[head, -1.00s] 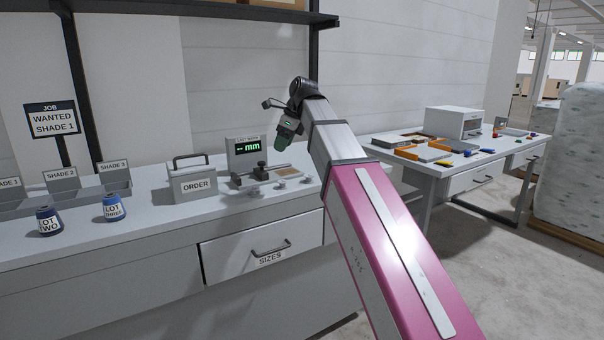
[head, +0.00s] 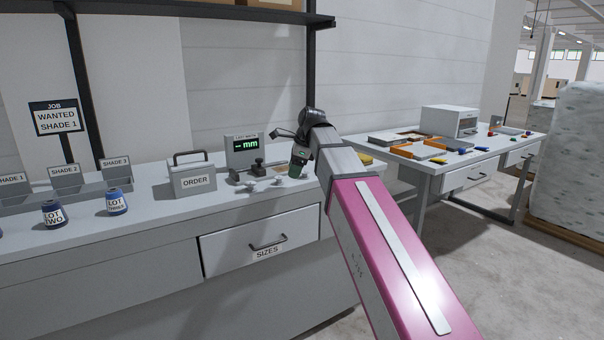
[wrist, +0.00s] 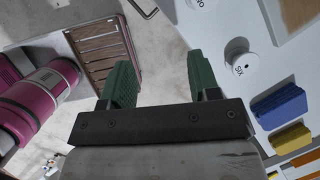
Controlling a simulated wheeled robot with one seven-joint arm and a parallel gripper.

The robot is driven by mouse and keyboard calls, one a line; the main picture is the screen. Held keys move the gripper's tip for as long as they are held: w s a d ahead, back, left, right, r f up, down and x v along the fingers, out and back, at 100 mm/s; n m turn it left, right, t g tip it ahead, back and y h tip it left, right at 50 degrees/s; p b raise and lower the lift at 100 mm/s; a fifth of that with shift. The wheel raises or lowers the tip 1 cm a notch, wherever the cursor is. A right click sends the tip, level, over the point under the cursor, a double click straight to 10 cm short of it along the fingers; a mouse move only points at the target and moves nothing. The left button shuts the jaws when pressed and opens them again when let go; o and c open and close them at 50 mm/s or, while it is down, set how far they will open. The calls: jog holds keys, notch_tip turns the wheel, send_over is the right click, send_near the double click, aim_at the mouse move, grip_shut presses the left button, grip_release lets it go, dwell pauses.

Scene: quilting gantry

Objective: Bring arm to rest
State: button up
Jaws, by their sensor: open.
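My arm reaches out from the lower right in the head view, with its pink and grey links bent at a dark joint. My gripper (head: 298,160) hangs near the right end of the grey bench (head: 130,226), partly hidden by my arm. In the wrist view its two green fingers (wrist: 160,84) stand wide apart with nothing between them. Below them show the bench edge, a white round piece marked SIX (wrist: 243,66), a blue block (wrist: 279,106) and a yellow block (wrist: 287,139).
On the bench stand the ORDER box (head: 193,182), a measuring display (head: 244,146), and blue spools LOT TWO (head: 53,214) and LOT THREE (head: 117,202). The SIZES drawer (head: 260,243) is shut. A second table (head: 450,166) stands at right. Bare floor (head: 500,250) lies right of my arm.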

jog(key=s+d+f+n+h, duration=0.1)
jog(key=s+d+f+n, duration=0.4)
jog(key=f, duration=0.8)
jog(key=s+d+f+n+h, duration=0.1)
jog(key=s+d+f+n, duration=0.4)
jog(key=f, duration=0.9)
jog(key=s+d+f+n+g+h, duration=0.1)
jog(key=s+d+f+n, duration=0.4)
jog(key=d+f, duration=0.6)
notch_tip(320, 180, down, 3)
jog(key=n, duration=0.2)
jog(key=shift+s+d+n+h, duration=0.2)
jog(key=shift+n+h, duration=0.1)
jog(key=shift+n, duration=0.1)
